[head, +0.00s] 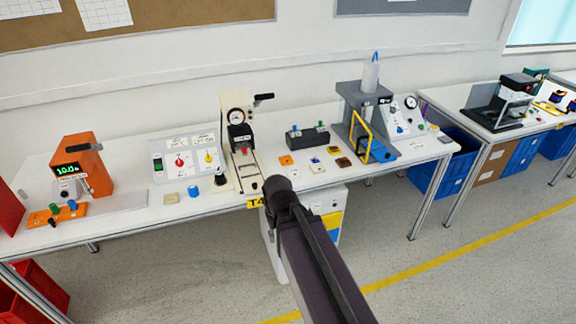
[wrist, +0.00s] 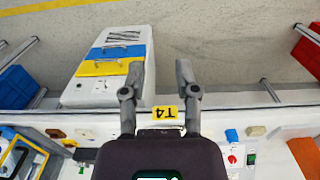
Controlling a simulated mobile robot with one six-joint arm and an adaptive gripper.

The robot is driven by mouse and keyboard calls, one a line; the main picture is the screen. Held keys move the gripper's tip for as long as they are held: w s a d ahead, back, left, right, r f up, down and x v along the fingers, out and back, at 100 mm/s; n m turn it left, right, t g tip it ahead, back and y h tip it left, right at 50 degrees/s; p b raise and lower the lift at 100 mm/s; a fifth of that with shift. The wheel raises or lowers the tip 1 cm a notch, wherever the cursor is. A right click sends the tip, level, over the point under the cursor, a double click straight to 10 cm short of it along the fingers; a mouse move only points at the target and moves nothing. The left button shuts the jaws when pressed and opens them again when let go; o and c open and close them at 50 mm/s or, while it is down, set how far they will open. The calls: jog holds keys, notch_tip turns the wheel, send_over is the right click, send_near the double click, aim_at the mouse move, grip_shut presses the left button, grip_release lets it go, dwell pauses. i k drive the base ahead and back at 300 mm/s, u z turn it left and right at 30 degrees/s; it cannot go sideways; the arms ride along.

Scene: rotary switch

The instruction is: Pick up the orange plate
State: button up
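A small square orange plate (head: 286,160) lies flat on the white worktable, right of the cream press, among several small coloured plates. In the wrist view I cannot make it out with certainty, as my gripper's body covers part of the tabletop. My gripper (wrist: 158,72) is open and empty, its two dark fingers spread apart. The head view shows my dark arm reaching up to the table's front edge near the T4 label, with its end below and left of the plate; the fingers are not distinct there.
The cream press (head: 240,150) with a lever stands left of the plate. A dark box with knobs (head: 307,137) is behind it. A brown plate (head: 343,162) and a grey machine with a yellow frame (head: 365,120) are to the right. A white drawer cabinet (wrist: 112,65) stands below the table.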

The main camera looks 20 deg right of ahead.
aim_at(286, 160)
jog(key=k, duration=0.65)
jog(key=z, duration=0.3)
jog(key=i, duration=0.45)
jog(key=z, duration=0.55)
jog(key=i, duration=1.45)
jog(key=u, duration=0.3)
